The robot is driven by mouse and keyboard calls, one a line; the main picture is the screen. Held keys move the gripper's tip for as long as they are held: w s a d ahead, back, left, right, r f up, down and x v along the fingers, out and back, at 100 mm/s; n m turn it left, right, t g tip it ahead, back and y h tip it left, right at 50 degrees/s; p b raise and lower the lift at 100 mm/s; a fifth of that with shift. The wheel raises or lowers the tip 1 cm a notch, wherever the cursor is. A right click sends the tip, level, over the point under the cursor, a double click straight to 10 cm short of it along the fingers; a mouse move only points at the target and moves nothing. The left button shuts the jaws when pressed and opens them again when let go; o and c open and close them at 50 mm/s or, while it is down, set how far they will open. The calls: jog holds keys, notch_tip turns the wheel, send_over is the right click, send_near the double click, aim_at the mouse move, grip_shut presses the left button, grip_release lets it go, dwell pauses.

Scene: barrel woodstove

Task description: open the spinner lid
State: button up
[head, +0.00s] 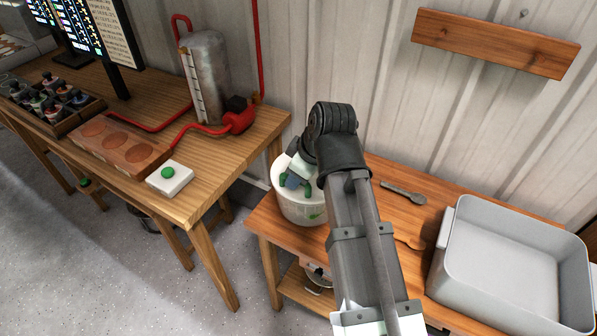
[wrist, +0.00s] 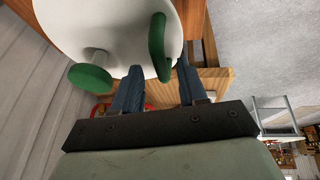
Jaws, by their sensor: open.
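The spinner (head: 302,208) is a white tub with a green mark on its side, standing at the left end of the low wooden table. Its white lid (wrist: 115,25) fills the upper wrist view, with a round green knob (wrist: 90,78) on a short stem and a flat green piece (wrist: 158,45). My gripper (wrist: 157,75) is open, with its two dark blue fingers apart at the lid. The flat green piece shows between and just beyond the fingertips; I cannot tell if they touch it. In the head view my gripper (head: 294,181) and arm hide part of the lid.
A grey basin (head: 515,265) stands at the right of the low table (head: 390,205), with a metal utensil (head: 403,192) and a wooden spoon (head: 408,242) between. The taller bench at left holds a metal tank (head: 205,75), red hose and a green-button box (head: 169,178).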

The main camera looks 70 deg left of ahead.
jog(key=shift+c, duration=0.4)
grip_shut()
jog(key=shift+a, duration=0.1)
